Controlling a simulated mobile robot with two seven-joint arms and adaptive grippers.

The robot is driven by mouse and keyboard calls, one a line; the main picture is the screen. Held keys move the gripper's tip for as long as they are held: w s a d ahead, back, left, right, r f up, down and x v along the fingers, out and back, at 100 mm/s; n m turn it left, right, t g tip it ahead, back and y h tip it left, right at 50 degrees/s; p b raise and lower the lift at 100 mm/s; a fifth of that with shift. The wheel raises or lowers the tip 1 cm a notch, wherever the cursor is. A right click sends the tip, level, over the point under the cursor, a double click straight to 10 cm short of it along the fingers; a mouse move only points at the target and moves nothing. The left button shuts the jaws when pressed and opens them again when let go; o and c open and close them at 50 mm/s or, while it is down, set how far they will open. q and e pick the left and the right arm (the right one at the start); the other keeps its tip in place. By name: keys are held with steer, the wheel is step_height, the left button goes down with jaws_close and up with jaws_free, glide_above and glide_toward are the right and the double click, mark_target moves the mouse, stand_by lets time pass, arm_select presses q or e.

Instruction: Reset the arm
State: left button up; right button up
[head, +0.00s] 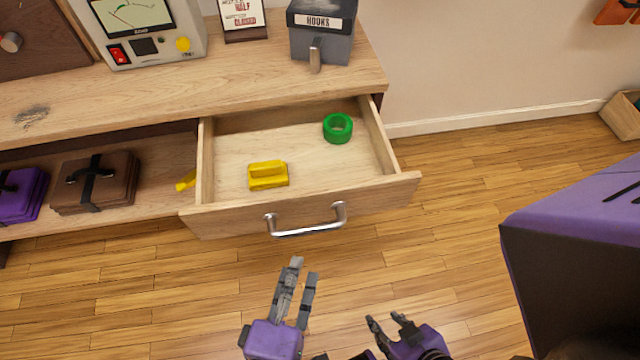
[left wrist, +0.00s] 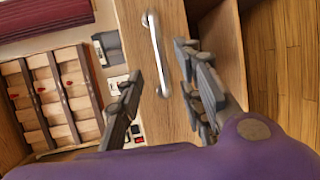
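My left gripper (head: 303,268) is below and in front of the open drawer's metal handle (head: 306,222), apart from it in the head view. The left wrist view shows its two fingers (left wrist: 160,62) spread with nothing between them, and the drawer handle (left wrist: 156,55) beyond. My right gripper (head: 386,318) is lower and to the right over the floor, fingers apart and empty. Both arms are mostly out of the head view.
The pulled-out drawer (head: 225,214) holds a yellow block (head: 268,176) and a green ring (head: 338,128). A grey HOOKS box (head: 320,36) and a meter device (head: 145,30) stand on the desk. Folded brown items (head: 95,183) lie on the shelf. Wood floor in front is clear.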

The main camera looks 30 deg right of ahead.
arm_select(q)
steer(key=shift+s+a+r, duration=0.15)
steer(key=shift+s+a, duration=0.1)
steer(key=shift+s, duration=0.15)
